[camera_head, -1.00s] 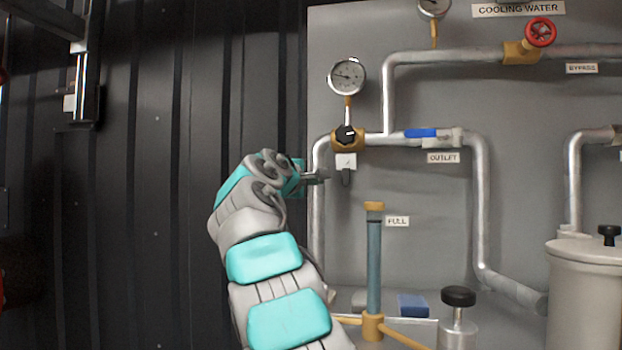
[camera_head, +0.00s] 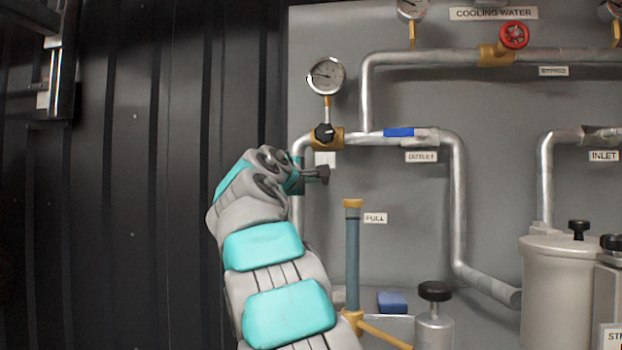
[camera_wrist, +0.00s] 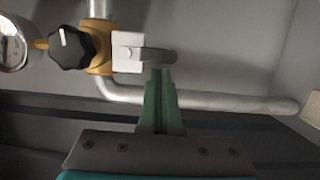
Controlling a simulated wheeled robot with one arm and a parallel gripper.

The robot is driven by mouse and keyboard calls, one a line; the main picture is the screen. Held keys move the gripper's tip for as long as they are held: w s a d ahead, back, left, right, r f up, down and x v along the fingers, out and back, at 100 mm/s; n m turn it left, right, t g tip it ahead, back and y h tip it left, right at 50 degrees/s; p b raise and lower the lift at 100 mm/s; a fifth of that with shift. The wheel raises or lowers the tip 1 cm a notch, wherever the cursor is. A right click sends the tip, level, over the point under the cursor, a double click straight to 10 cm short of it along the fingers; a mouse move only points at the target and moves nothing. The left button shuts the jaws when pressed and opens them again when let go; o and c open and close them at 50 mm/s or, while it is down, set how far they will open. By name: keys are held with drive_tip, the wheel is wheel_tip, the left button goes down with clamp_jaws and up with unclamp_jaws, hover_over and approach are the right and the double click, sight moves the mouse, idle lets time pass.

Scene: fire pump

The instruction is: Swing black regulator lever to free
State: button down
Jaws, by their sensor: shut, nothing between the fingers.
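The black lever (camera_wrist: 152,55) is a dark, rounded bar on a white block (camera_wrist: 127,52), below the black knob (camera_wrist: 72,47) on its brass regulator body (camera_wrist: 98,45). In the head view, the knob (camera_head: 324,133) sits under a gauge, and the lever (camera_head: 324,174) hangs below the white block (camera_head: 325,159). My gripper (camera_wrist: 160,72) is shut and empty, its green fingers pointing at the lever. Its tips overlap the lever's edge in the wrist view; I cannot tell whether they touch. In the head view, my gripper (camera_head: 308,173) comes from the left, beside the lever.
A silver pipe (camera_head: 298,210) runs down behind my gripper. The gauge (camera_head: 326,76) is above the knob. A blue-handled outlet valve (camera_head: 399,132) is to the right, and a sight tube (camera_head: 352,255) stands below. Dark corrugated wall (camera_head: 150,180) is on the left.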

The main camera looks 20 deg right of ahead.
drive_tip(key=shift+s+d+f+n+p, duration=0.1)
drive_tip(key=shift+s+d+n+p, duration=0.1)
drive_tip(key=shift+n+p, duration=0.25)
drive_tip(key=shift+s+d+f+n+p, duration=0.1)
drive_tip(key=shift+d+n+p, duration=0.1)
drive_tip(key=shift+n, duration=0.45)
drive_tip(key=n+p, duration=0.1)
drive_tip(key=s+d+n+t+p, duration=0.1)
drive_tip(key=n, duration=0.1)
drive_tip(key=shift+d+h, duration=0.2)
drive_tip(key=shift+h, duration=0.1)
drive_tip(key=shift+s+d+r+n+t+p, duration=0.15)
drive_tip(key=shift+s+d+n+t+p, duration=0.3)
drive_tip(key=shift+n, duration=0.65)
drive_tip(key=shift+s+d+r+n+t+p, duration=0.1)
drive_tip(key=shift+s+d+n+t+p, duration=0.1)
drive_tip(key=shift+d+n+p, duration=0.55)
drive_tip(key=shift+s+d+r+n+t+p, duration=0.15)
drive_tip(key=shift+s+d+n+t+p, duration=0.35)
drive_tip(key=shift+n, duration=0.95)
drive_tip(key=shift+w+a, duration=0.1)
